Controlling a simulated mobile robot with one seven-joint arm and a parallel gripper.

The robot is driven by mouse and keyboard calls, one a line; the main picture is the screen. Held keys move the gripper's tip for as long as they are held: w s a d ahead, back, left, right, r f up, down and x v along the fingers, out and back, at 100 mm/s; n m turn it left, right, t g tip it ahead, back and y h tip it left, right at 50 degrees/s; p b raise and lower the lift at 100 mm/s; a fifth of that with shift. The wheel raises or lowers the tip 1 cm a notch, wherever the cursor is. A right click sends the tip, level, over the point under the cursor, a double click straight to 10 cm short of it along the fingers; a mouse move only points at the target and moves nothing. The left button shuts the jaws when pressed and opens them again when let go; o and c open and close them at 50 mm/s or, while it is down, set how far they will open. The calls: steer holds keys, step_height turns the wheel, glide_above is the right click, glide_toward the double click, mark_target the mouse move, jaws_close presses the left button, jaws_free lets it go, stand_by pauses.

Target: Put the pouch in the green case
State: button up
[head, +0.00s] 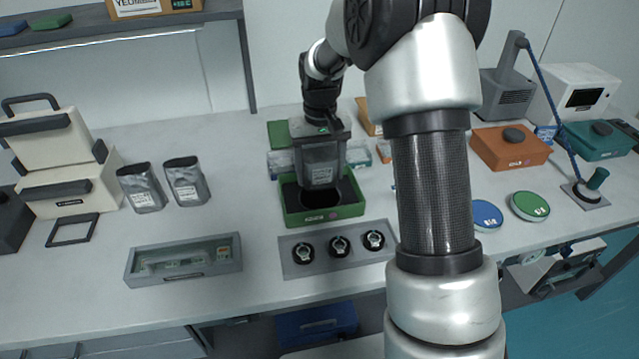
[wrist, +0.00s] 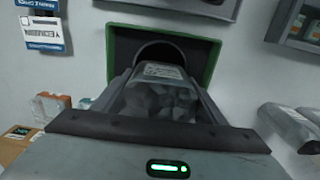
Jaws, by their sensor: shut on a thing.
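My gripper (head: 320,158) is shut on a grey, see-through pouch (head: 319,172) with a pale label. The pouch hangs upright over the open green case (head: 325,216). The case has a green rim and a black inside with a round opening. In the wrist view the pouch (wrist: 160,100) sits between the fingers of my gripper (wrist: 162,88), and the green case (wrist: 213,58) lies beyond it. The pouch's lower end overlaps the case's inside in the picture. I cannot tell whether it touches the bottom. My gripper hides the case's back part.
Two more pouches (head: 142,188) (head: 187,181) stand to the left. A grey plate with three round parts (head: 302,262) lies in front of the case. A long grey instrument case (head: 184,264) is at the front left. An orange box (head: 511,150) is at the right.

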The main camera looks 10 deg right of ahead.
mark_target(320, 182)
steer(key=shift+f, duration=1.95)
steer(key=shift+f, duration=0.15)
steer(key=o, duration=1.2)
steer(key=shift+o, duration=0.2)
